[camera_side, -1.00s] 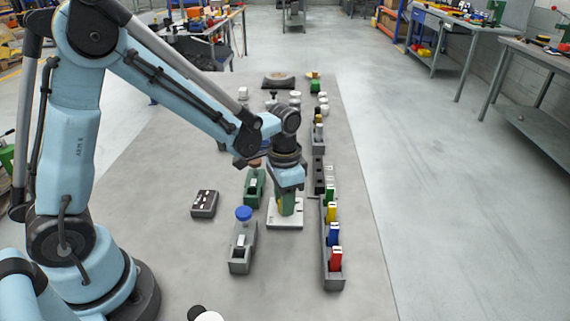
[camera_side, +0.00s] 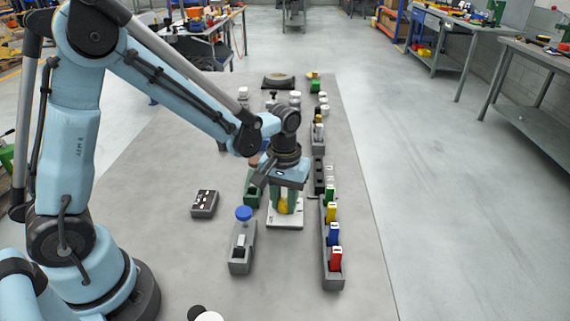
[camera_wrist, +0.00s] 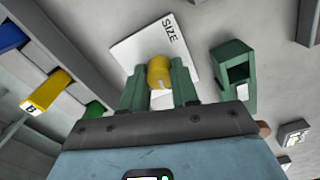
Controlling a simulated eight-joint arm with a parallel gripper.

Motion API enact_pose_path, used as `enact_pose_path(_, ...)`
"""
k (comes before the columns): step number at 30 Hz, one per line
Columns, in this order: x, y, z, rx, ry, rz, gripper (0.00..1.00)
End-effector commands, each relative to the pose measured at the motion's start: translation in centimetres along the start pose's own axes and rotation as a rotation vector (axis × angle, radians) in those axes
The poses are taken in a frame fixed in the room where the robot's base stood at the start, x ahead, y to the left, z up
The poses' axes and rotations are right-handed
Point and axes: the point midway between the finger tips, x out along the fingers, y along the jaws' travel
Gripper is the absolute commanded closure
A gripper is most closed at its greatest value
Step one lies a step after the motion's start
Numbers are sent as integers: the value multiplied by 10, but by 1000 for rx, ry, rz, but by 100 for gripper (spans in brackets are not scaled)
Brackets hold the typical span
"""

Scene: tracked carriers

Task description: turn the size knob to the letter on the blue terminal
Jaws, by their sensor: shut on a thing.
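The size knob is a yellow round knob (camera_wrist: 159,71) on a white plate (camera_wrist: 128,48) marked "SIZE". In the side view the knob (camera_side: 284,205) shows between my fingers, above the plate (camera_side: 272,220). My gripper (camera_wrist: 160,82) has green fingers, shut on the knob from both sides. It also shows in the side view (camera_side: 285,204), pointing down. A pale mark is on the knob's side; any letters around it are hidden or too small. A blue block (camera_side: 333,234) stands in the grey rack. It shows partly in the wrist view (camera_wrist: 12,36), with its letter unreadable.
The grey rack (camera_side: 327,270) right of the plate also holds red (camera_side: 336,259), yellow and green blocks. A grey holder with a blue disc (camera_side: 244,213) stands front left. A green box (camera_wrist: 234,72) and a dark button box (camera_side: 204,203) lie left of the plate.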

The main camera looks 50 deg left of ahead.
Motion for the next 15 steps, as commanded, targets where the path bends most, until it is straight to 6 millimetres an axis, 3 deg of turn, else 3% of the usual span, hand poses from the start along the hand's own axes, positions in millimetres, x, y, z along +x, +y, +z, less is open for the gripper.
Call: enact_pose_path(15, 0, 0, 0, -115, -1, 0, 100)
